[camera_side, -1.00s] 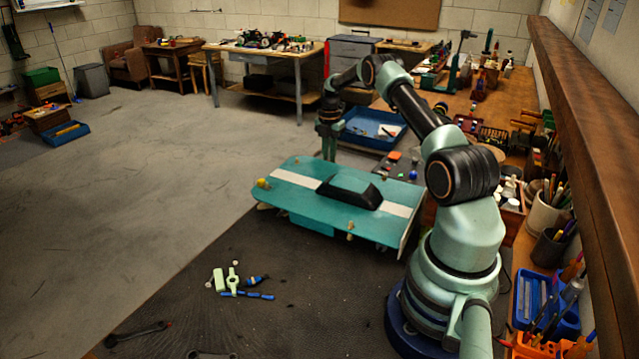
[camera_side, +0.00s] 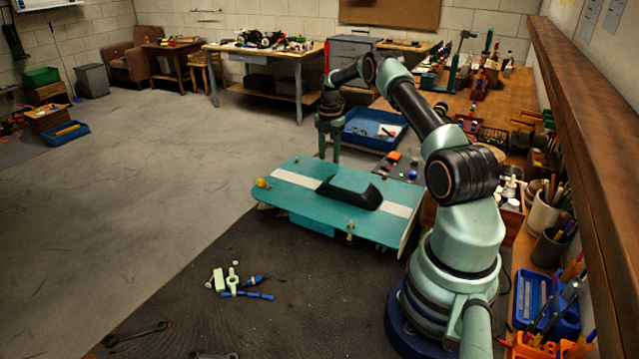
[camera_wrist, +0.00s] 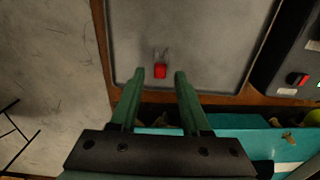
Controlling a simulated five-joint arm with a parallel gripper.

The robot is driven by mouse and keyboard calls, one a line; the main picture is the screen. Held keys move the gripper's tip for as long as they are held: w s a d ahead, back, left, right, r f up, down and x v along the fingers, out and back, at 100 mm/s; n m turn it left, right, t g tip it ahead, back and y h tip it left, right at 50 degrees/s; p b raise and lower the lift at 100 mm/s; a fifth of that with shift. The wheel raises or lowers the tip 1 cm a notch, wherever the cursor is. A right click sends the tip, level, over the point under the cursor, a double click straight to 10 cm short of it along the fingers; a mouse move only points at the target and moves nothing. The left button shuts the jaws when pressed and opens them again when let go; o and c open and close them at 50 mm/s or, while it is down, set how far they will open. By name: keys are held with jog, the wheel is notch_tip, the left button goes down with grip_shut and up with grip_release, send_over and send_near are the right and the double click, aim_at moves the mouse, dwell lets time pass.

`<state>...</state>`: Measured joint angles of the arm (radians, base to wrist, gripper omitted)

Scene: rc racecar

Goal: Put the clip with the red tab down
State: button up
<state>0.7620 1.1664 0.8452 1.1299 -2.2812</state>
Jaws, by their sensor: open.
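The clip with the red tab (camera_wrist: 160,71) lies on a grey, dark-rimmed surface (camera_wrist: 205,40) in the wrist view. Its thin metal loop points away from my gripper. My gripper (camera_wrist: 160,76) is open, with one green fingertip on each side of the red tab in that view. The jaws do not appear to touch the clip, but I cannot tell their height above it. In the side view my gripper (camera_side: 329,150) points down behind the teal car body; the clip cannot be made out there.
The teal car body (camera_side: 300,178) with a white stripe and black raised part stands close in front of my gripper. A black box with a red switch (camera_wrist: 297,79) is at the wrist view's right. A blue tray (camera_side: 365,140) stands behind. Small tools lie on the dark mat.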

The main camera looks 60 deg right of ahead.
notch_tip(320, 180, up, 11)
jog(key=a+r+m+t+h, duration=0.1)
jog(key=a+r+m, duration=0.3)
jog(key=a+r, duration=0.5)
jog(key=a+r+m+t, duration=0.2)
jog(key=a+r+m, duration=0.25)
jog(key=a, duration=0.85)
jog(key=s+a+f+m+t, duration=0.1)
jog(key=s+a+m, duration=0.3)
jog(key=s+a, duration=0.2)
jog(key=s+a+m+t+y, duration=0.1)
jog(key=s+a+m, duration=0.4)
jog(key=a, duration=0.6)
jog(key=shift+s+a+f+t, duration=0.15)
jog(key=shift+s+f+t, duration=0.2)
jog(key=shift+s, duration=0.5)
